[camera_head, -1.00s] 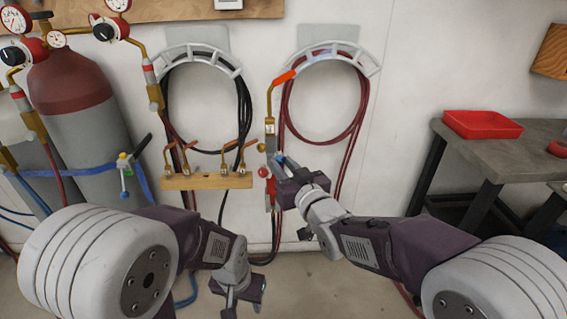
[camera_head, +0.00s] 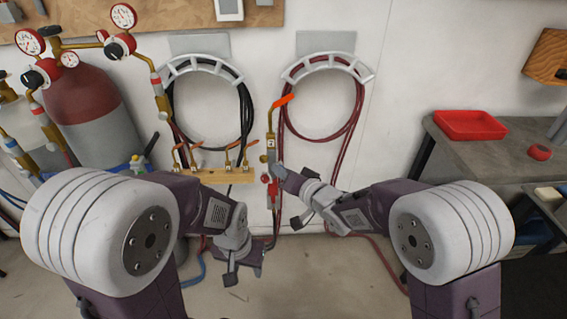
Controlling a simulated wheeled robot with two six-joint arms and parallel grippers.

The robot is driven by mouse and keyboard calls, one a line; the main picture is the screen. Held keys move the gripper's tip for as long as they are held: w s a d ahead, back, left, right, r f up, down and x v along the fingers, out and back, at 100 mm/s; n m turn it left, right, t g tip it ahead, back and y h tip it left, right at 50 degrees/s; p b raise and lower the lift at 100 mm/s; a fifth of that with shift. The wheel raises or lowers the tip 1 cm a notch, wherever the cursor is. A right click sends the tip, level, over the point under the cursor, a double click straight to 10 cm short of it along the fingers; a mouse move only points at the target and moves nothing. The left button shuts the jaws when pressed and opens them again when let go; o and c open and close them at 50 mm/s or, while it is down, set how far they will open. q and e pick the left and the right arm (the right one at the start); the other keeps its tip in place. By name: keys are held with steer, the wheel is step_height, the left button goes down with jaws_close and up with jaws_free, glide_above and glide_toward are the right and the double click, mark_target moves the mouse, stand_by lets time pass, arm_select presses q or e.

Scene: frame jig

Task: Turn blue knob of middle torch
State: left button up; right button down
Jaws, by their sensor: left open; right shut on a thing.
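A torch (camera_head: 270,147) hangs upright against the wall, with an orange-red lever at its top, a brass body and red fittings (camera_head: 274,190) lower down. Several smaller brass torches (camera_head: 228,158) with orange levers stand on a wooden rack to its left. My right gripper (camera_head: 280,173) is shut at the upright torch's lower body. The jaws hide the part they hold, and I see no blue knob. My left gripper (camera_head: 243,277) is open and empty, low in front of the wall and below the rack.
Gas cylinders (camera_head: 85,105) with gauges stand at left. A black hose coil (camera_head: 243,105) and a red hose coil (camera_head: 352,130) hang on wall holders. A grey workbench (camera_head: 470,170) with a red tray (camera_head: 470,126) stands at right. The floor between is mostly clear.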

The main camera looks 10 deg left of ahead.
steer(key=shift+p, duration=0.35)
steer(key=c, duration=1.2)
jaws_free()
steer(key=p+v, duration=0.1)
steer(key=v, duration=0.8)
